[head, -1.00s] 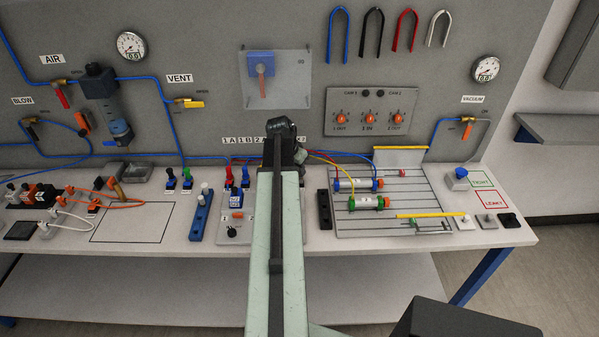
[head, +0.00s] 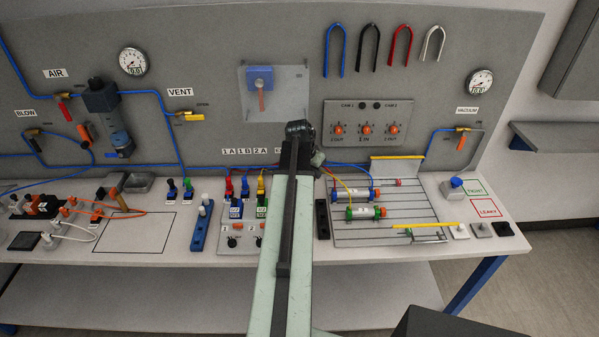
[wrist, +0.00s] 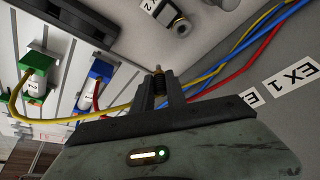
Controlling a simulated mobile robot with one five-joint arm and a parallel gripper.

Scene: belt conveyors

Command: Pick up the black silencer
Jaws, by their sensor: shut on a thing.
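My gripper (wrist: 160,88) shows in the wrist view with its fingers close together. It is shut on a small piece with a brass-coloured tip (wrist: 157,71), which looks like the black silencer. The fingers hide most of it, so its body colour is hard to tell. In the head view my arm covers the middle of the bench, and the held piece cannot be made out.
Yellow, blue and red tubes (wrist: 238,62) run close by the fingers. Two cylinders (head: 355,194) lie on the slotted plate (head: 400,235). A long black block (head: 322,218) stands left of the plate. The grey panel rises behind.

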